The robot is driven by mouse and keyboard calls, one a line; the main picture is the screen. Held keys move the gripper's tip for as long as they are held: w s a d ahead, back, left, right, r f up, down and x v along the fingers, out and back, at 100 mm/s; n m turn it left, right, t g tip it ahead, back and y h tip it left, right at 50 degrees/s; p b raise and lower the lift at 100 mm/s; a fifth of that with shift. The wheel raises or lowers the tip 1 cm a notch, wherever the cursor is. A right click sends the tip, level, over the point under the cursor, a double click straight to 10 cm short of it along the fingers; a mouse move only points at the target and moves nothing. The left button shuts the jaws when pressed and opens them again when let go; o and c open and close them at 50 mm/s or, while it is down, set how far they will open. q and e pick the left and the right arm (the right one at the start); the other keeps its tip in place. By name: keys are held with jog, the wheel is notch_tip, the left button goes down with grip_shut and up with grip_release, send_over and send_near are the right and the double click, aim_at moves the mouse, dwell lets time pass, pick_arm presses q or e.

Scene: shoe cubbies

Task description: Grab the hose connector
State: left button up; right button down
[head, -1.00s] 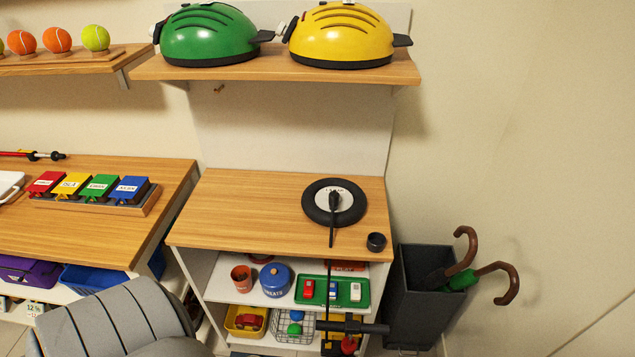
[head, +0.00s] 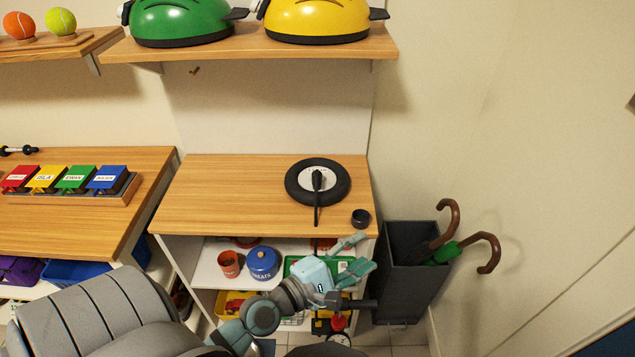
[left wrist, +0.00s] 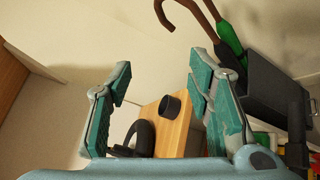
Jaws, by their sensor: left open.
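The hose connector (head: 318,180) looks like the dark elongated piece lying over a black ring with a white labelled centre (head: 293,190) on the wooden top. A thin black hose runs from it toward the front edge. My left gripper (head: 370,252) is open and empty, in front of the top's front right edge, right of and nearer than the connector. In the left wrist view, my open left fingers (left wrist: 160,65) frame the wall and the wooden top; part of the black ring (left wrist: 145,132) shows there. I cannot make out the connector in that view. My right gripper is not in view.
A small black cup (head: 360,217) stands at the top's right front corner. A dark umbrella stand (head: 410,285) is close on the right. A shelf (head: 250,50) with green and yellow domes hangs above. Below the top (head: 230,190) are shelves of small items.

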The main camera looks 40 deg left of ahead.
pick_arm(q)
jog(key=w+a+n+t+y, duration=0.2)
jog(key=a+n+y, duration=0.2)
jog(key=a+n, duration=0.3)
jog(key=n+g+y, duration=0.2)
jog(key=n+y, duration=0.6)
jog(key=n, duration=0.5)
send_near(315, 176)
jog(key=b+x, duration=0.1)
jog(key=x, duration=0.8)
jog(key=shift+w, duration=0.55)
jog(key=shift+s+a, duration=0.15)
jog(key=c, duration=1)
grip_shut()
jog(key=shift+r, duration=0.1)
